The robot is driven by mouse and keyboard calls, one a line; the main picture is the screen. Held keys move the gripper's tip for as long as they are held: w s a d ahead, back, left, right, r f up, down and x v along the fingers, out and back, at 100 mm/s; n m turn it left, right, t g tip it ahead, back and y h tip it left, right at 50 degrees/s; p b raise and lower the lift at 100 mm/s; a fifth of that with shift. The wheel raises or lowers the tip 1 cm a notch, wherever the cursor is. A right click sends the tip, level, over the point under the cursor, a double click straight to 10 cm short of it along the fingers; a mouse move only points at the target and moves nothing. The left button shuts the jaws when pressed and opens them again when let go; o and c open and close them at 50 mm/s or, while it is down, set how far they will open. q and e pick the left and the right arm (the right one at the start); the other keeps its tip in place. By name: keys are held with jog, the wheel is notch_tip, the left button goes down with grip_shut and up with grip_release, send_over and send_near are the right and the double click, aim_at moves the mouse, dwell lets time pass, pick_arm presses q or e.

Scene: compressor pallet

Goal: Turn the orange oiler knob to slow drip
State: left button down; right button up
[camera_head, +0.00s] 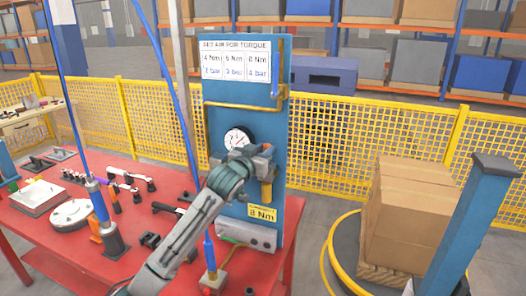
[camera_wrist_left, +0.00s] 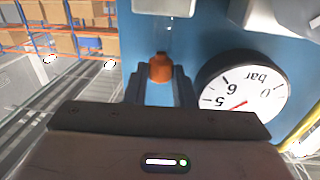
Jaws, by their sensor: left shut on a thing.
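The orange oiler knob (camera_wrist_left: 160,68) shows in the left wrist view, between the fingers of my left gripper (camera_wrist_left: 163,86), which is shut on it. A clear part of the oiler sits beyond the knob, against the blue panel. In the head view my left gripper (camera_head: 262,158) is at the blue panel (camera_head: 225,125), just right of the round pressure gauge (camera_head: 238,139), and covers the knob there. The gauge also shows in the left wrist view (camera_wrist_left: 243,90), upside down, with a red needle. My right gripper is not in view.
The red table (camera_head: 135,200) holds several tools and a white round part (camera_head: 71,213). A yellow "8 Nm" label (camera_head: 262,212) is low on the panel. Stacked cartons (camera_head: 410,215) stand at the right, behind a blue post (camera_head: 474,225). A yellow fence (camera_head: 345,150) runs behind.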

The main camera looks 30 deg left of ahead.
pick_arm(q)
jog(key=n+g+y+b, duration=0.2)
jog(key=n+y, duration=0.1)
jog(key=y, duration=0.1)
jog(key=d+n+g+y+b, duration=0.1)
jog(key=n+g+y+b, duration=0.1)
jog(key=n+y+b, duration=0.1)
jog(key=w+n+g+y+b, duration=0.1)
jog(key=n+g+y+b, duration=0.1)
jog(key=y, duration=0.3)
jog(key=shift+d+f+n+g, duration=0.25)
jog(key=shift+d+n+g, duration=0.15)
jog(key=shift+n+g, duration=0.15)
jog(key=n+g+y+b, duration=0.2)
jog(key=shift+w+r+g+b, duration=0.15)
jog(key=shift+r+g+b, duration=0.05)
jog(key=shift+g+b, duration=0.1)
jog(key=shift+d+g, duration=0.1)
jog(key=shift+g, duration=0.15)
jog(key=shift+r+n+y, duration=0.1)
jog(key=shift+n+y, duration=0.15)
jog(key=shift+y, duration=0.05)
jog(key=c, duration=1.5)
grip_release()
